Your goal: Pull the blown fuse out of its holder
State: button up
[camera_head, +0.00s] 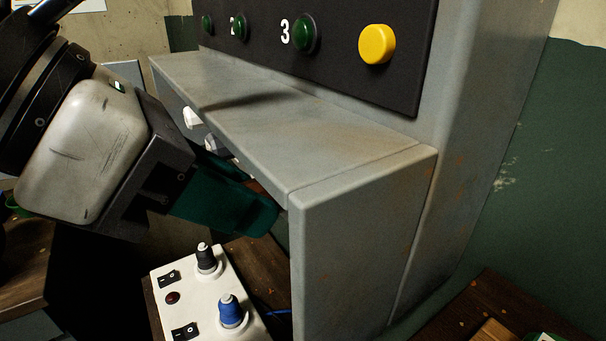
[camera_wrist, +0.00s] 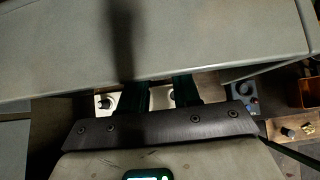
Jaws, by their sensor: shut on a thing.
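My gripper (camera_head: 256,194) reaches in from the left with its dark green fingers under the grey cabinet's ledge (camera_head: 300,130). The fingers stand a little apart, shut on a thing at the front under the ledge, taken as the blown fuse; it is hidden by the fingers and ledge. White fuse holder parts (camera_head: 192,118) show in a row under the ledge, just left of the fingers. In the wrist view the fingers (camera_wrist: 160,88) run forward under the ledge (camera_wrist: 190,45), their tips hidden.
A black panel (camera_head: 345,65) above the ledge carries green lamps and a yellow button (camera_head: 377,44). A white control box (camera_head: 205,290) with black and blue knobs stands below my gripper. The cabinet's side wall (camera_head: 365,240) closes off the right.

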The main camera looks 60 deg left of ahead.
jog(key=shift+s+d+b, duration=0.2)
jog(key=shift+s+b, duration=0.3)
jog(key=shift+s, duration=1.35)
jog(key=shift+s, duration=0.1)
